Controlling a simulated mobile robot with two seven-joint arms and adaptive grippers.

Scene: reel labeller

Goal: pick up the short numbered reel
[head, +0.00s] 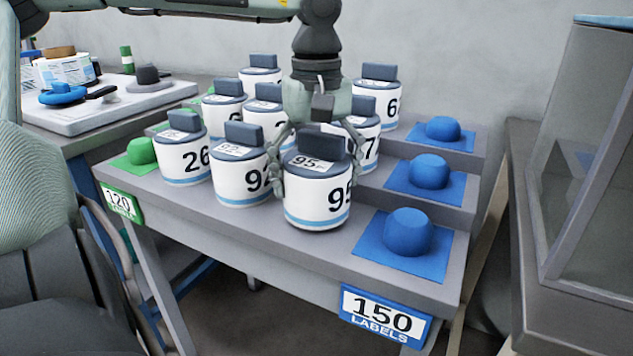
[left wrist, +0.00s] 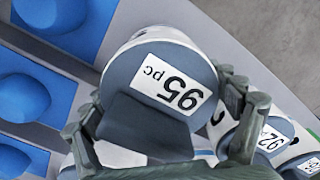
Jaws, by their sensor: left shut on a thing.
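A white reel with a blue band and a slate top marked 95 (head: 318,203) is at the front of the stepped table, at the right end of the front row. Its top label reads 95 pc in the left wrist view (left wrist: 172,88). My left gripper (head: 318,150) comes down from above, its fingers on either side of the reel's raised grip block, shut on this reel. Whether the reel's base touches the table I cannot tell. Reels marked 92 (head: 240,176) and 26 (head: 183,158) stand to its left. My right gripper is not in view.
More numbered reels stand close behind, one showing a 6 (head: 377,98). Blue knobs on blue mats, the front one nearest (head: 407,232), line the right side. A green knob (head: 141,151) is at the left. A clear-walled cabinet (head: 590,150) stands at the far right.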

